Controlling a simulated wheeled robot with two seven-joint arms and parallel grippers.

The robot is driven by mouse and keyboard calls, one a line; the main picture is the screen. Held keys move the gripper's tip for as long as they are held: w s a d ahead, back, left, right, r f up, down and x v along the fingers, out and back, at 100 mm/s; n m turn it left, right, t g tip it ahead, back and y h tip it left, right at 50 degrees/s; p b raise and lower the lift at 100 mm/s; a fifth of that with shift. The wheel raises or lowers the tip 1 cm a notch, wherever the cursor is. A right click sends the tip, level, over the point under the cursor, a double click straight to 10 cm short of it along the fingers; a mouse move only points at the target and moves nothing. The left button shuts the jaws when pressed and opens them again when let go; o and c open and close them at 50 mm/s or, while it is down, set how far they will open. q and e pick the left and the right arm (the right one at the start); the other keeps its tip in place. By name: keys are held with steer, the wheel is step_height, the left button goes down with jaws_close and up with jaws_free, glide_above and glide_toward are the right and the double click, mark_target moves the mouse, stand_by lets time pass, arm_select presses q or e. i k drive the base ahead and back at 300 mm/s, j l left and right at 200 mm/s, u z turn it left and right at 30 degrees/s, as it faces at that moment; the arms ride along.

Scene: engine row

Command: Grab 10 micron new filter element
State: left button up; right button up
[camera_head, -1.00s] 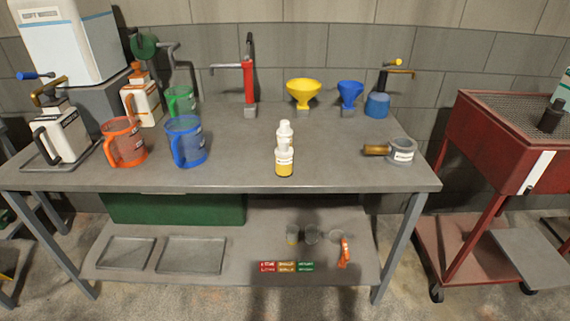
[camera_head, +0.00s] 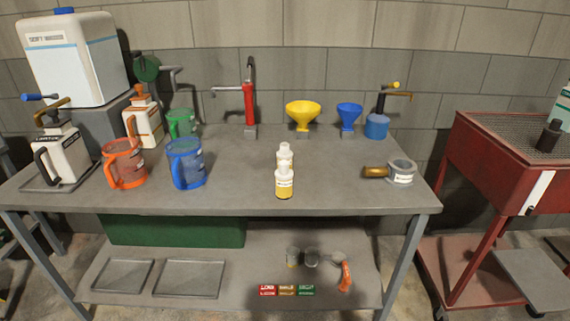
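I cannot make out any thing labelled as a 10 micron filter element; the labels are too small to read. A grey workbench (camera_head: 235,195) stands ahead. Two small white bottles (camera_head: 284,180), the front one with yellow at its base, stand upright near its middle. A grey round piece with a brown handle (camera_head: 401,172) lies at its right. Neither of my grippers is in view.
An orange jug (camera_head: 124,165), a blue jug (camera_head: 187,165) and a green jug (camera_head: 181,123) stand on the left. Yellow (camera_head: 303,113) and blue (camera_head: 349,115) funnels are at the back. A red parts cart (camera_head: 500,165) stands right. The bench's front middle is mostly clear.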

mark_target(284, 153)
steer(key=i+j+z, duration=0.15)
steer(key=i+j, duration=0.15)
steer(key=i+j+z, duration=0.1)
steer(key=i+j, duration=0.2)
steer(key=i+j+z, duration=0.15)
steer(key=i+j, duration=0.15)
steer(key=j, duration=0.2)
steer(key=i+j+z, duration=0.15)
steer(key=j, duration=0.3)
steer(key=i+j+z, duration=0.1)
steer(key=i+j, duration=0.25)
steer(key=j, duration=0.1)
